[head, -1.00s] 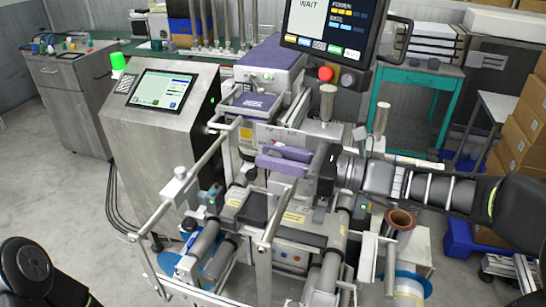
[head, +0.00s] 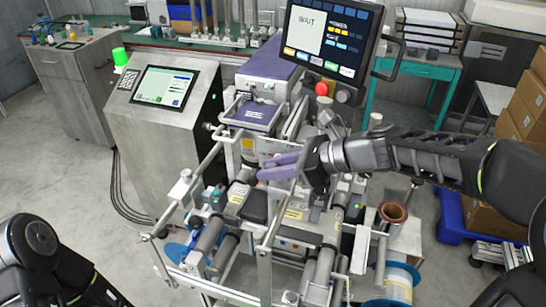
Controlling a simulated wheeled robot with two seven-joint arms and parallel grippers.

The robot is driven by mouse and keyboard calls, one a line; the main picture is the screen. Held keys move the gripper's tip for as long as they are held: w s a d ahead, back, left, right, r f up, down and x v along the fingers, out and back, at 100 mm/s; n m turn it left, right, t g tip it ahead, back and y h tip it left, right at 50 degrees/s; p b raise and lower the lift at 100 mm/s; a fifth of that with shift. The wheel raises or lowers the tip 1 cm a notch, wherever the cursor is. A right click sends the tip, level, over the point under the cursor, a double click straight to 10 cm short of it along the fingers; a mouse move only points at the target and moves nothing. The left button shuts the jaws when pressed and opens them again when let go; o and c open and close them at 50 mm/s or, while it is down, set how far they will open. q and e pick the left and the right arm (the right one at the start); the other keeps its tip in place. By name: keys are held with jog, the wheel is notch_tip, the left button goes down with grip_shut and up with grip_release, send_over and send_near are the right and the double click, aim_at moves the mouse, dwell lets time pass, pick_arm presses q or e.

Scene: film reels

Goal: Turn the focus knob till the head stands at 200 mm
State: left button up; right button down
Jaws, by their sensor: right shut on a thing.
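My right gripper (head: 262,168) comes in from the right, level, at the front of the purple-and-grey head unit (head: 258,114) on the machine. Its two purple fingers are close together and shut on a small part at their tips. I take this for the focus knob from its place; the fingers hide it, so I cannot see its angle. The dark monitor (head: 327,40) above shows "WAIT" and several coloured bars; I cannot read a millimetre value. Only dark links of my left arm show at the lower left; its gripper is out of view.
A steel cabinet with a lit touchscreen (head: 162,87) and a green lamp (head: 120,56) stands left of the machine. Metal rails and rollers (head: 210,235) surround the front. A brown-cored roll (head: 392,212) sits below my right arm. Cardboard boxes (head: 525,120) stand at the right.

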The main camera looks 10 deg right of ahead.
jog(key=shift+s+a+r+g+h, duration=0.1)
jog(key=shift+a+g+h, duration=0.05)
jog(key=shift+g+h, duration=0.25)
jog(key=shift+a+r+g+h, duration=0.1)
jog(key=shift+g+h, duration=0.2)
jog(key=shift+h, duration=0.2)
jog(key=shift+r, duration=0.1)
jog(key=c, duration=1.6)
grip_release()
jog(key=shift+o, duration=1.1)
jog(key=shift+s+a, duration=0.1)
jog(key=shift+s, duration=0.1)
jog(key=shift+w, duration=0.1)
jog(key=shift+d, duration=0.2)
jog(key=b+v, duration=0.1)
jog(key=v, duration=0.6)
jog(key=shift+s+r, duration=0.2)
jog(key=shift+r, duration=0.05)
